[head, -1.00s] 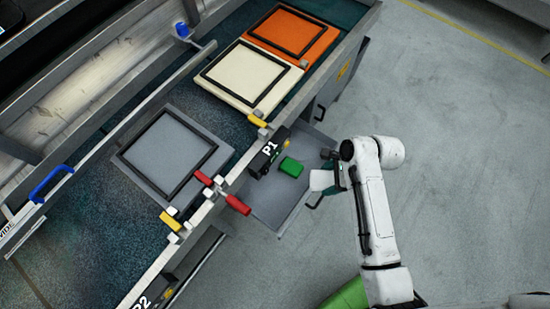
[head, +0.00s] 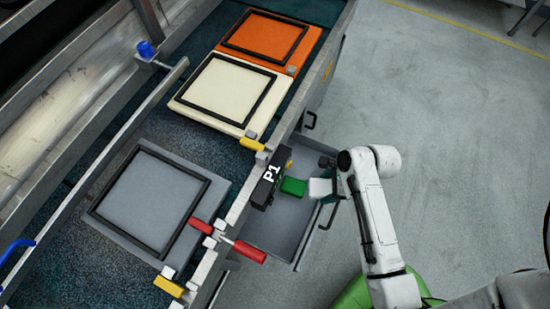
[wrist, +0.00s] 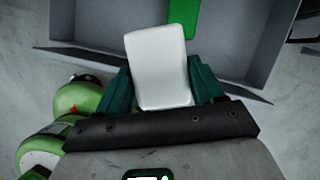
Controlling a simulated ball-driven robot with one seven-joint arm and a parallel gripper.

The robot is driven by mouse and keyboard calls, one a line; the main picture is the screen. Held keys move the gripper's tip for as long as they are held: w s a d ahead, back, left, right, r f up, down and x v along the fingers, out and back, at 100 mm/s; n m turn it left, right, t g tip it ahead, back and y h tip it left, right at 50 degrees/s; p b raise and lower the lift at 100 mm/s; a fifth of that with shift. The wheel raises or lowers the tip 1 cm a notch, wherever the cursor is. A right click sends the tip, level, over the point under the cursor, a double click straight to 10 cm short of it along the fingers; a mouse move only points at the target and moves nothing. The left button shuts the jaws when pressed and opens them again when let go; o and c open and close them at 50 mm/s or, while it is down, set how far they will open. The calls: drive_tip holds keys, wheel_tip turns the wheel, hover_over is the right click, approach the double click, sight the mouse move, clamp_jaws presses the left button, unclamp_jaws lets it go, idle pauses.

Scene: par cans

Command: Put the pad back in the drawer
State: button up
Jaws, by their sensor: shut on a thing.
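A white pad (wrist: 160,65) is held between the teal fingers of my gripper (wrist: 159,80) in the wrist view. In the head view the white pad (head: 320,187) shows at the right side of the open drawer (head: 272,228), just right of a green pad (head: 293,186). The green pad also shows at the top of the wrist view (wrist: 184,14). The drawer's grey wall (wrist: 235,78) runs behind the held pad in the wrist view. Whether the white pad touches the drawer floor cannot be told. My arm hides the fingers in the head view.
A black block marked P1 (head: 266,186) sits at the bench edge above the drawer. A red-handled clamp (head: 248,250) juts over the drawer. Grey (head: 150,195), cream (head: 225,88) and orange (head: 268,38) framed plates lie on the bench. The floor to the right is open.

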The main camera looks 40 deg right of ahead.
drive_tip(key=shift+w+d+f, duration=0.15)
drive_tip(key=shift+w+f, duration=0.3)
drive_tip(key=shift+f, duration=0.25)
drive_tip(key=w+d+f+b, duration=0.2)
drive_tip(key=w+d+f, duration=0.25)
drive_tip(key=w, duration=0.25)
drive_tip(key=b, duration=0.1)
hover_over(305, 166)
drive_tip(key=s, duration=0.2)
drive_tip(key=f, duration=0.4)
drive_tip(key=shift+w+d+f, duration=0.2)
drive_tip(key=shift+w+d, duration=0.05)
drive_tip(key=shift+w+d+f, duration=0.1)
drive_tip(key=shift+w+f, duration=0.05)
drive_tip(key=shift+f, duration=0.1)
drive_tip(key=shift+f+b, duration=0.65)
drive_tip(key=shift+f, duration=0.95)
drive_tip(key=shift+f, duration=0.2)
drive_tip(key=o, duration=1)
